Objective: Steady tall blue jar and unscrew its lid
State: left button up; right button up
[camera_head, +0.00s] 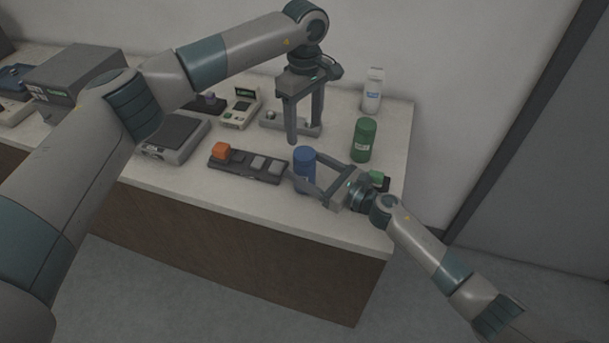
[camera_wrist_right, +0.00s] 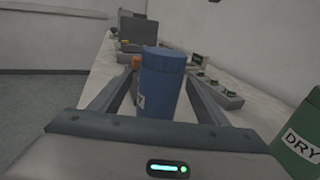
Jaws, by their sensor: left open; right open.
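The tall blue jar (camera_head: 305,172) stands upright near the front right part of the bench, with its lid on top. My right gripper (camera_head: 303,176) is open with its fingers reaching out on either side of the jar; in the right wrist view the jar (camera_wrist_right: 163,85) stands between the two fingers (camera_wrist_right: 160,95), with its label partly hidden. I cannot tell whether the fingers touch it. My left gripper (camera_head: 305,138) is open and points down, above and behind the jar, with nothing between its fingers.
A green jar (camera_head: 363,140), labelled DRY in the right wrist view (camera_wrist_right: 303,140), stands right of the blue jar. A white bottle (camera_head: 373,90) is behind it. A dark tray (camera_head: 262,177) with an orange block (camera_head: 221,149) lies left of the blue jar. The bench's front right top (camera_head: 350,225) is clear.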

grip_shut()
pick_arm(q)
jog(key=shift+m, duration=0.3)
jog(key=m, duration=0.2)
jog(key=shift+m, duration=0.3)
jog(key=m, duration=1)
jog(key=shift+f, duration=0.1)
